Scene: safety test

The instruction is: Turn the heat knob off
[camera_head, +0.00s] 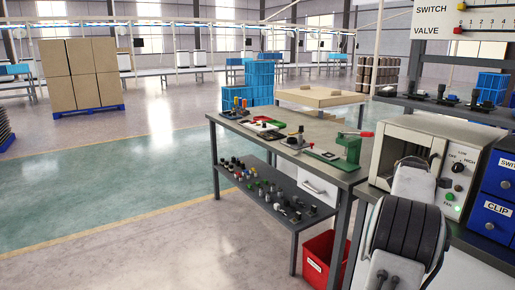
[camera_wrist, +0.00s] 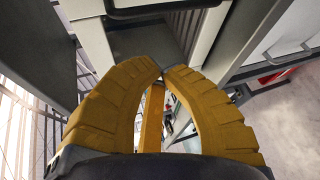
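The heat knob (camera_head: 458,167) is a black round dial on the front panel of a beige heater box (camera_head: 433,128) at the right in the head view. Labels that look like OFF, LOW and HIGH surround it; its exact setting is too small to read. The head view does not show the fingers, and the wrist view does not clearly show the knob.
Blue drawers (camera_head: 494,212) stand right of the box. A grey workbench (camera_head: 340,176) with a green press (camera_head: 349,149) and small parts is to the left. A red bin (camera_head: 319,262) sits below it. A shelf (camera_head: 440,108) runs behind the box. Open floor lies far left.

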